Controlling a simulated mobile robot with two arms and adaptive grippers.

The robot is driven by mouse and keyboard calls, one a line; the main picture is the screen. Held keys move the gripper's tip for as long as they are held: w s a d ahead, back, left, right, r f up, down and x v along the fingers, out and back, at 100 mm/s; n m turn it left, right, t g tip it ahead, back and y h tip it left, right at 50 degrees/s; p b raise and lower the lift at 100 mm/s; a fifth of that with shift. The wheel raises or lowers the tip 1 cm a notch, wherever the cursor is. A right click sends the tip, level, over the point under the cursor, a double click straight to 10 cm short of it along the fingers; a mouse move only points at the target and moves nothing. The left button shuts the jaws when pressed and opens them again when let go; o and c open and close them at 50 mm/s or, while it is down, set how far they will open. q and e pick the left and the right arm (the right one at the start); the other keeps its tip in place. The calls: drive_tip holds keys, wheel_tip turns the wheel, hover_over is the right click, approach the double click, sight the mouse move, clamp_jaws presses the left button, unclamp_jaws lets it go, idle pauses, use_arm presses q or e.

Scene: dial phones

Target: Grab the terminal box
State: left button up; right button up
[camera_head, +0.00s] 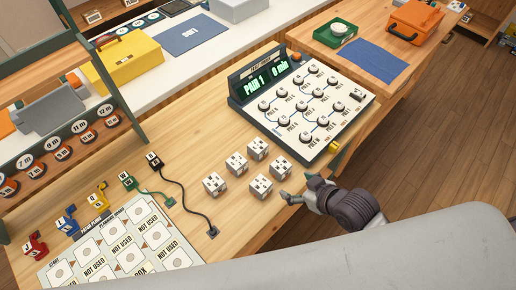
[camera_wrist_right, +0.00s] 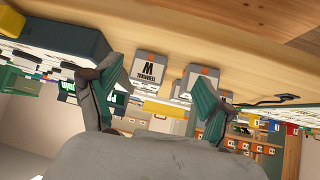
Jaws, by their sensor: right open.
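Several small white-and-grey terminal boxes stand on the wooden table in the head view, among them a front one (camera_head: 261,186), a right one (camera_head: 281,167) and a left one (camera_head: 214,183). My right gripper (camera_head: 300,189) is open and empty at the table's front edge, just right of the front and right boxes. In the right wrist view, a terminal box marked W (camera_wrist_right: 148,70) shows between the open fingers (camera_wrist_right: 152,88), apart from them. Another box (camera_wrist_right: 201,75) is partly hidden behind the right-hand finger. My left gripper is not in view.
A dial panel (camera_head: 305,110) with a green display stands behind the boxes. A black cable (camera_head: 182,190) and a printed board (camera_head: 125,245) lie to the left. A yellow case (camera_head: 128,62) sits on the back counter. Bare table lies between cable and boxes.

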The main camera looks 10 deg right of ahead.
drive_tip(key=w+r+y, duration=0.1)
drive_tip(key=w+r+n+t+y, duration=0.1)
drive_tip(key=w+r+t+y, duration=0.1)
drive_tip(key=r, duration=0.1)
drive_tip(key=shift+w+d+n+y, duration=0.3)
drive_tip(key=shift+w+d+r, duration=0.1)
drive_tip(key=shift+r, duration=0.15)
approach(259, 146)
drive_tip(key=shift+w+a+f+t+y+p, duration=0.15)
drive_tip(key=shift+w+a+f, duration=0.25)
drive_tip(key=shift+w, duration=0.2)
drive_tip(key=shift+w+a+f+t+y+p, duration=0.15)
drive_tip(key=shift+w+a+f, duration=0.1)
drive_tip(key=shift+w+f, duration=0.25)
drive_tip(key=shift+w+a, duration=0.35)
drive_tip(key=shift+w, duration=0.1)
drive_tip(key=p+x, duration=0.1)
drive_tip(key=x, duration=0.3)
drive_tip(key=shift+w+a+f, duration=0.1)
drive_tip(key=shift+a+f, duration=0.05)
drive_tip(key=shift+f, duration=0.1)
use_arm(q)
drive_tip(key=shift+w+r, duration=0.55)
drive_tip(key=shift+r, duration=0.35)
use_arm(e)
drive_tip(key=shift+c, duration=0.3)
